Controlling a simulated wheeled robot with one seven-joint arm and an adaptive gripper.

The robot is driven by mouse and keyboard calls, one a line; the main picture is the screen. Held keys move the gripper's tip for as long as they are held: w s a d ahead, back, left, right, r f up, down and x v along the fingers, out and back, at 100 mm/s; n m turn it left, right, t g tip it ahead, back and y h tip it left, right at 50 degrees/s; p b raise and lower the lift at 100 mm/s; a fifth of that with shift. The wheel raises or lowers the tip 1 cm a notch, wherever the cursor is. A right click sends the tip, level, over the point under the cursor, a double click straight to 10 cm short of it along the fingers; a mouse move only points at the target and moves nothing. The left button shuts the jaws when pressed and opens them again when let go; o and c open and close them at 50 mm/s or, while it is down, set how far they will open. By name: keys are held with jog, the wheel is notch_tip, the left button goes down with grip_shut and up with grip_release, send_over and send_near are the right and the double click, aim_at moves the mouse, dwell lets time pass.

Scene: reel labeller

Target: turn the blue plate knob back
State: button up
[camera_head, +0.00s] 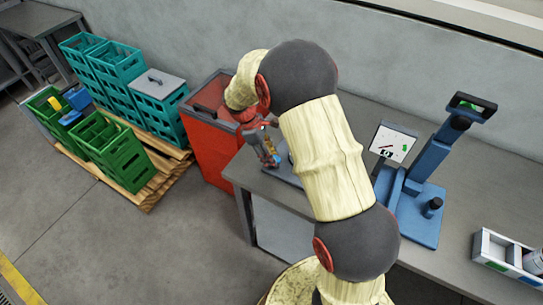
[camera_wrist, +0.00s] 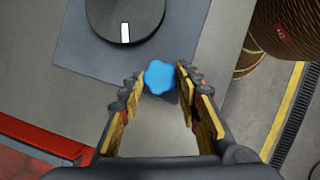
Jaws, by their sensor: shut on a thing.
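The blue plate knob (camera_wrist: 160,77) is a small lobed blue knob at the corner of a dark grey plate (camera_wrist: 75,48) in the wrist view. My gripper (camera_wrist: 161,80) has its two fingertips on either side of the knob and is shut on it. A large black dial (camera_wrist: 125,18) with a white mark sits on the same plate, just beyond the knob. In the head view my gripper (camera_head: 268,155) is at the left end of the grey bench, and my arm hides most of the plate. The blue knob cannot be made out there.
A red bin (camera_head: 210,130) stands against the bench's left end. Green crates (camera_head: 120,155) are stacked on a pallet farther left. A blue press-like stand (camera_head: 415,205) with a gauge (camera_head: 393,143) is right of my arm. A partitioned tray (camera_head: 492,250) lies at the far right.

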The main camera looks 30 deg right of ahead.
jog(key=shift+c, duration=1)
